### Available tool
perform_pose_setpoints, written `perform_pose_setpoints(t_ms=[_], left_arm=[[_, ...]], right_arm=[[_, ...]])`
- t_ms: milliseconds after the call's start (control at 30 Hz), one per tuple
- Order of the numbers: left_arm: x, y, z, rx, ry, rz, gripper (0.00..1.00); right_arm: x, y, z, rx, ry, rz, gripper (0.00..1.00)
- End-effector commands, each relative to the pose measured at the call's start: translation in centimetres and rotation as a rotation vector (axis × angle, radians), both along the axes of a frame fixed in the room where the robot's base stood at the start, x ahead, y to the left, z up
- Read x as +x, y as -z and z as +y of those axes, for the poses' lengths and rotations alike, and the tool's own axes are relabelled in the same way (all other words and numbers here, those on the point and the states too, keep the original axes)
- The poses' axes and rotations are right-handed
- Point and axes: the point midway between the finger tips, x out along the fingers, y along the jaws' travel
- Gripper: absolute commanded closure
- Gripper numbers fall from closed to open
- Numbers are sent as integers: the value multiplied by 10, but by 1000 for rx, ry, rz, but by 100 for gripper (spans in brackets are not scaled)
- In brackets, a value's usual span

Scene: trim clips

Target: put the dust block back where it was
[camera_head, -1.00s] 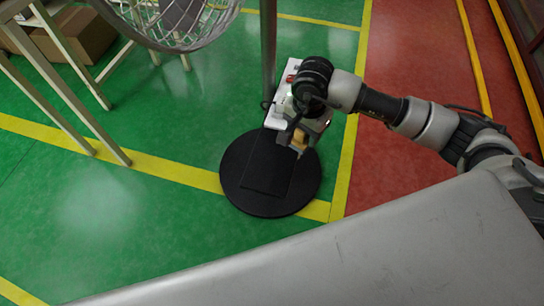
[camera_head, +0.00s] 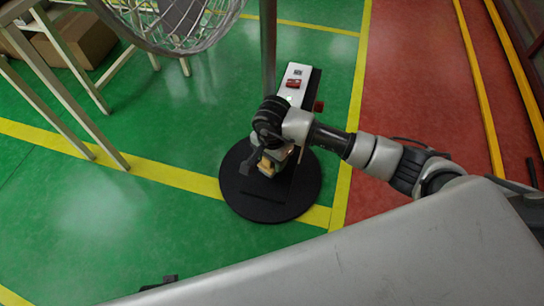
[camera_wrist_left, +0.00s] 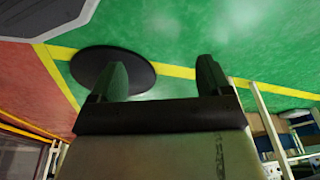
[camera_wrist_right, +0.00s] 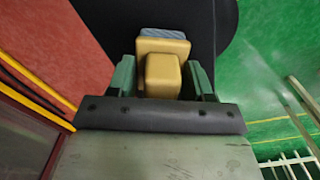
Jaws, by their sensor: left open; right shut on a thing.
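The dust block (camera_wrist_right: 165,70) is tan with a stepped shape and a grey-blue pad at its far end. My right gripper (camera_wrist_right: 163,80) is shut on it, with a green finger on each side. In the head view the dust block (camera_head: 266,166) shows below my right wrist, over the black round base (camera_head: 240,195). I cannot tell whether it touches anything below. My left gripper (camera_wrist_left: 162,78) is open and empty, with the black round base (camera_wrist_left: 88,68) well beyond its fingers.
A grey pole (camera_head: 268,45) rises behind the base. A white box (camera_head: 296,72) with a red switch stands beside it.

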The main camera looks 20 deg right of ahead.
Motion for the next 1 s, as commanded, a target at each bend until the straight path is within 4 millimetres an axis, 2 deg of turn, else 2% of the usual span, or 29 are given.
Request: perform_pose_setpoints(t_ms=[167, 200, 367, 733, 867, 1000], left_arm=[[-3, 4, 1, 3, 0, 13, 21], [-3, 3, 1, 4, -1, 15, 21], [1, -2, 0, 1, 0, 1, 21], [1, -3, 0, 0, 0, -5, 21], [-6, 10, 1, 2, 2, 10, 21], [-12, 21, 2, 2, 4, 17, 21]], right_arm=[[0, 1, 0, 0, 0, 0, 68], [0, 1, 0, 0, 0, 0, 48], [0, 1, 0, 0, 0, 0, 24], [0, -2, 0, 0, 0, 0, 24], [2, -25, -1, 0, -2, -6, 24], [1, -56, -1, -1, -1, -6, 24]])
